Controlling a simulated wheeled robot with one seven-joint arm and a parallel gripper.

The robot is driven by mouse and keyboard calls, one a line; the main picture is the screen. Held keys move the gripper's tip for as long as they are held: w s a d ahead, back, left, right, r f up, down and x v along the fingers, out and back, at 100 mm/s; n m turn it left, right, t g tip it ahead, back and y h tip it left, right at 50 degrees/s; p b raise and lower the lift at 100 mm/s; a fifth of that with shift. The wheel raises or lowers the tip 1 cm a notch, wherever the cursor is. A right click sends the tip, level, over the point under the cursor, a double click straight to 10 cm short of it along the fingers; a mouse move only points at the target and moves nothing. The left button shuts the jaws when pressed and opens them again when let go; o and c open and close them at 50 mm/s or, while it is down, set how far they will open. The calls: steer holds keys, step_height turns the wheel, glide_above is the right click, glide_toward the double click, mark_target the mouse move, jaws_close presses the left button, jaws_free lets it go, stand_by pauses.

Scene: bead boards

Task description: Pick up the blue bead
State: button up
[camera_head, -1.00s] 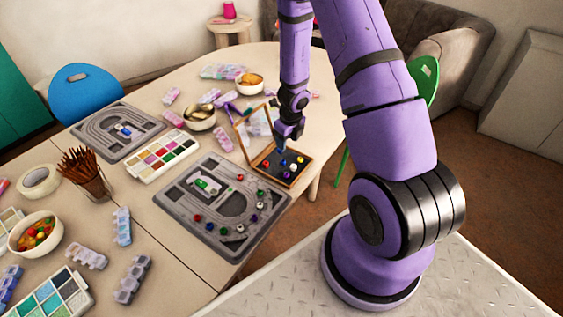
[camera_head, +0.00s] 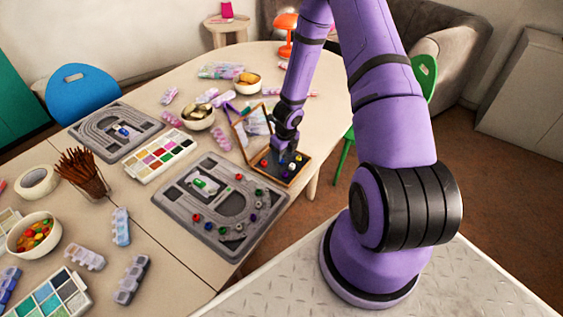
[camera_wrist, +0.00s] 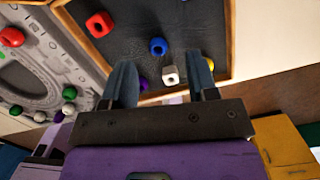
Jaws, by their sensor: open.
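The blue bead (camera_wrist: 158,46) lies on the dark floor of the shallow wooden-rimmed box (camera_head: 258,176). In the wrist view it is just beyond my fingertips, roughly centred between them. My gripper (camera_wrist: 162,64) is open, with nothing held. A white bead (camera_wrist: 170,75) shows between the fingers, and a purple bead (camera_wrist: 144,84) is close to the left finger. A yellow bead (camera_wrist: 211,65) is by the right finger. A red bead (camera_wrist: 99,24) lies further left. In the head view my gripper (camera_head: 287,155) is low over the box and the blue bead cannot be made out.
The box's open lid (camera_head: 248,130) stands up on its left side. A grey bead board (camera_head: 185,225) with several coloured beads lies beside the box. Bowls and a paint tray (camera_head: 160,155) stand further left. The table edge is close to the right of the box.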

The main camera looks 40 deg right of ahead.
mark_target(282, 164)
steer(key=shift+w+a+f, duration=0.15)
steer(key=shift+f, duration=1.6)
jaws_close()
